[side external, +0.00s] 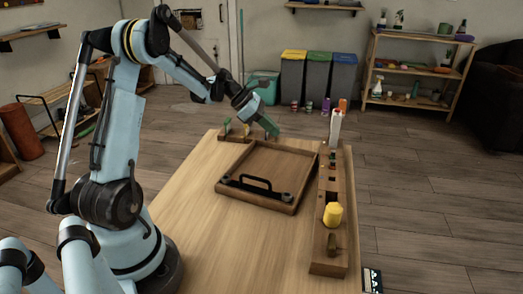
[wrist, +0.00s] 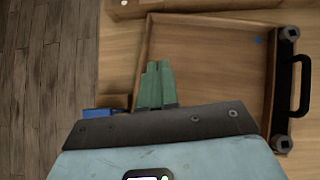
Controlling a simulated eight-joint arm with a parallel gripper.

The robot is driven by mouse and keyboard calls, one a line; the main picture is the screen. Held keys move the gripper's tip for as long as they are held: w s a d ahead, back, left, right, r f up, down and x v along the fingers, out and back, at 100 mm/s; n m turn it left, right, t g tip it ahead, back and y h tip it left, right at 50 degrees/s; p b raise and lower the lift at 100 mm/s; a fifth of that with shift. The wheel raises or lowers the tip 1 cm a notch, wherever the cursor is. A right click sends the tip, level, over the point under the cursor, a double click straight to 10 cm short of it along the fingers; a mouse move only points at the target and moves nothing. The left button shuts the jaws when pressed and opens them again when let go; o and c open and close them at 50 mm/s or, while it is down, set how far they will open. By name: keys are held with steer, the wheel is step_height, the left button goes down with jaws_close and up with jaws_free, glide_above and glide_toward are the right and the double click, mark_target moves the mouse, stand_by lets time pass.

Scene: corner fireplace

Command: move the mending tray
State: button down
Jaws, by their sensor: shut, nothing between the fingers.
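The mending tray is a shallow square wooden tray (side external: 285,165) with a black bar handle (side external: 254,185) on its near side. It lies flat on the table in the side view. In the wrist view the tray (wrist: 215,60) fills the middle and right, with its handle (wrist: 301,86) at the right edge. My gripper (side external: 271,130) has green fingers and hangs by the tray's far edge, away from the handle. In the wrist view the fingers (wrist: 157,68) are together and empty, over the tray's left part. They hide part of that side.
A long wooden rack (side external: 328,220) with a yellow piece (side external: 333,215) and other small items runs along the tray's right. A low wooden holder (side external: 236,135) stands behind the tray. The wooden table (side external: 200,225) is clear at the front left.

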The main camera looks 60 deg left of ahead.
steer(key=shift+s+r, duration=0.1)
steer(key=c, duration=1.8)
jaws_free()
steer(key=shift+o, duration=2.3)
steer(key=shift+w, duration=0.35)
steer(key=shift+o, duration=0.9)
steer(key=w+g, duration=0.1)
steer(key=w+m+g+y, duration=0.1)
steer(key=w+g, duration=0.1)
steer(key=shift+w+d+r, duration=0.1)
steer(key=shift+w+d, duration=0.1)
steer(key=shift+w, duration=0.05)
steer(key=shift+w+d+r+m+g+y, duration=0.25)
steer(key=shift+w+r+m+g+y, duration=0.1)
steer(key=shift+w+r+g+y, duration=0.35)
steer(key=shift+w+d+r+m+g+y, duration=0.25)
steer(key=shift+w+r+m+g+y, duration=0.2)
steer(key=shift+r+g+y, duration=0.3)
steer(key=shift+w+d+r+m+g+y, duration=0.3)
steer(key=shift+w+r+g+y, duration=0.25)
steer(key=shift+w+r+y, duration=0.25)
steer(key=shift+s+f, duration=0.1)
steer(key=shift+s, duration=0.05)
step_height(320, 180, down, 12)
steer(key=shift+f, duration=0.1)
